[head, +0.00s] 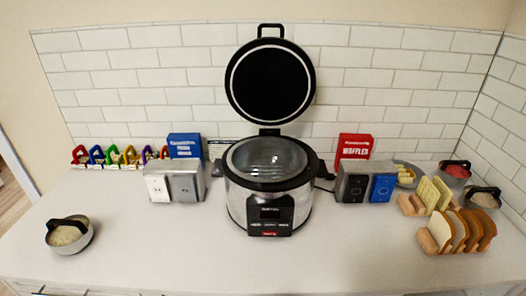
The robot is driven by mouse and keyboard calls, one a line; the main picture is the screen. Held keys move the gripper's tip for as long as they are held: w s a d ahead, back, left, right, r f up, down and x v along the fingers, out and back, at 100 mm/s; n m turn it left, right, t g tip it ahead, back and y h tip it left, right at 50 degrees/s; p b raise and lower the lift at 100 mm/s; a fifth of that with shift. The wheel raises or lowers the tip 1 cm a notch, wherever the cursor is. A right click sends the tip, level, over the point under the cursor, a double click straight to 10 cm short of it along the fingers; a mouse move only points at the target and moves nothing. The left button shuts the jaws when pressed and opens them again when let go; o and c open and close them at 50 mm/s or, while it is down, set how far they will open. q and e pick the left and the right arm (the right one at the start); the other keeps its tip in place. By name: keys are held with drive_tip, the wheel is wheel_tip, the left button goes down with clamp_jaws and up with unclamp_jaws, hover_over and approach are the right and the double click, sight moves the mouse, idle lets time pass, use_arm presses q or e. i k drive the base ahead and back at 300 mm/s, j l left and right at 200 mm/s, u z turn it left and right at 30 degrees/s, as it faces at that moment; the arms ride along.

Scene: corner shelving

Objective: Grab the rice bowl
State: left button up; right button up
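A small metal bowl (85,243) with a black handle across its top and pale, rice-like contents sits at the counter's left front. A similar handled bowl (483,198) with pale brownish contents stands at the far right by the side wall. I cannot tell for sure which the task means. Neither of my grippers is in view, and nothing touches either bowl.
A large cooker (270,215) with its lid (270,82) raised stands mid-counter. Labelled boxes and outlet boxes flank it. Bread racks (455,230), a waffle rack (428,195) and a red-filled bowl (455,170) crowd the right. The counter (150,245) between left bowl and cooker is clear.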

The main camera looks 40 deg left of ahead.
sight(70, 235)
drive_tip(key=u, duration=3)
